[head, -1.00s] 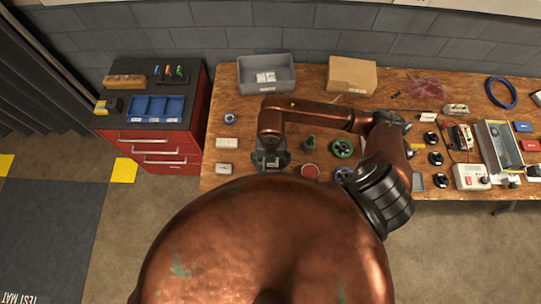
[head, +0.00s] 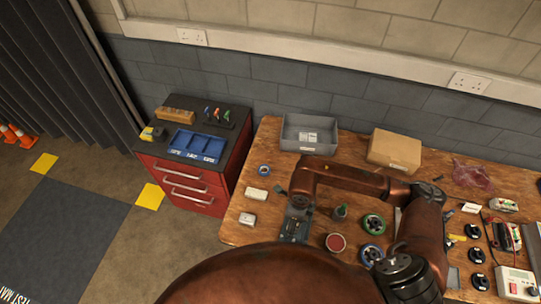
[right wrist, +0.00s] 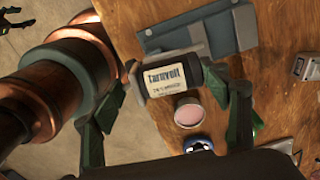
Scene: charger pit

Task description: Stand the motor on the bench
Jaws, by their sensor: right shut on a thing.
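The motor (right wrist: 170,78) is a dark cylinder with a white label reading "Turnvolt". In the right wrist view it sits between the two green fingers of my right gripper (right wrist: 178,92), which is shut on it. In the head view my right gripper (head: 297,208) is over the front left part of the wooden bench (head: 262,215); the motor is hard to make out there. A grey-blue plate with a raised block (right wrist: 205,32) shows just behind the motor. I cannot tell whether the motor touches it or the bench.
A red-topped round tin (head: 335,243), a green reel (head: 373,222) and a blue reel (head: 371,253) stand right of the gripper. Two small white boxes (head: 257,194) (head: 247,219) lie left. A grey bin (head: 292,132) and a cardboard box (head: 393,151) stand behind. A red drawer cabinet (head: 190,188) is left.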

